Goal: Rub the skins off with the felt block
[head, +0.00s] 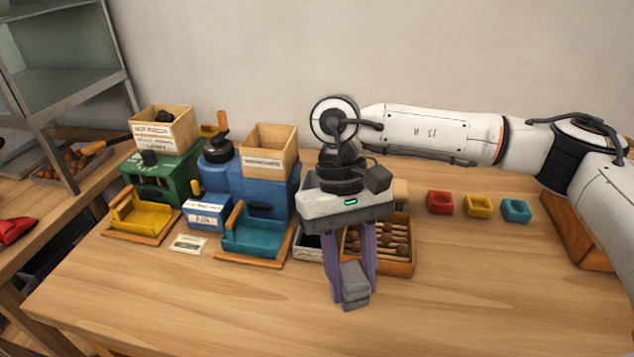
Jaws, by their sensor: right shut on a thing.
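My right gripper (352,290) reaches down over the front of the table, its two purple fingers shut on a grey block (355,277), which looks like the felt block. The block hangs between the fingertips; whether it touches the table I cannot tell. Just behind and to the right is a wooden tray (407,268) with slats and several brown chestnuts (397,231) on it. The gripper hides the tray's left part. How much skin is on the chestnuts is too small to tell. My left gripper is not in view.
Left stand a green machine (172,178) with a yellow tray (140,216) and a blue machine (268,188) with a teal tray (252,238). Red (440,202), yellow (478,206) and teal (515,211) cups stand right. The front table is clear.

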